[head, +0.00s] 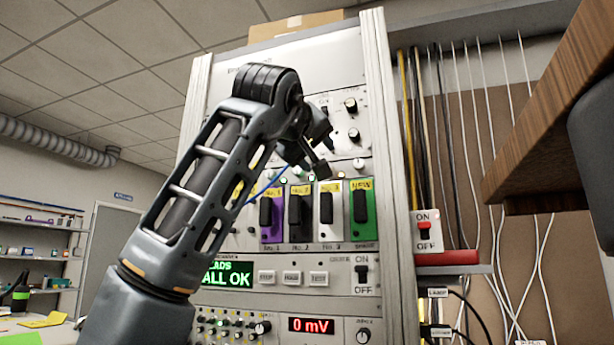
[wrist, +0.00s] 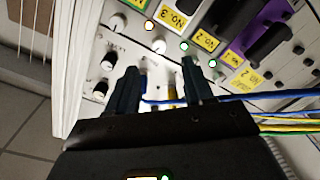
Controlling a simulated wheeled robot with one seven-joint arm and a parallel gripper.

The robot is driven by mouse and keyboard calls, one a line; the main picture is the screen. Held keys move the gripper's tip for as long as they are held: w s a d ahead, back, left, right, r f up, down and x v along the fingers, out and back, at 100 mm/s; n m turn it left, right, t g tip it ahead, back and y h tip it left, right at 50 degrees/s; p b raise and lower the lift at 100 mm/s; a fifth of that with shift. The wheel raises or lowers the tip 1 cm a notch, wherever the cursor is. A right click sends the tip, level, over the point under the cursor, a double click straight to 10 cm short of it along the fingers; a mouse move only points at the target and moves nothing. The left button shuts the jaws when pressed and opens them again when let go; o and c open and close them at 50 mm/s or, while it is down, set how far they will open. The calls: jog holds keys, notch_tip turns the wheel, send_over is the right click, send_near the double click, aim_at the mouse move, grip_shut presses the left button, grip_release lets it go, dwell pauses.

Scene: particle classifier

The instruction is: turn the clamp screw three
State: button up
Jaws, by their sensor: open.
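The rack panel (head: 300,217) holds a row of modules: purple, black, white No. 3 (head: 327,212) and green NEW (head: 362,210). My gripper (head: 318,170) is in front of the strip just above the black and white modules. In the wrist view my gripper (wrist: 158,75) is open, with its two dark fingers apart. A pale round knob (wrist: 160,45) shows just beyond the gap between the fingertips, near the yellow No. 3 label (wrist: 172,17). It looks like clamp screw three, but I cannot be sure. I see nothing clearly held, and contact cannot be told.
Blue and yellow cables (wrist: 280,106) run close to the right finger in the wrist view. Black knobs (wrist: 106,62) stand on the panel to the left. In the head view, a wooden board (head: 550,110) juts in at upper right, and an ON/OFF switch (head: 424,231) sits beside the rack.

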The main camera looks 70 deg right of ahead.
jog(key=shift+w+d+r, duration=0.1)
jog(key=shift+w+d, duration=0.1)
jog(key=shift+d, duration=1.8)
jog(key=shift+w+d, duration=0.2)
jog(key=shift+d, duration=1.75)
jog(key=shift+c, duration=0.2)
grip_shut()
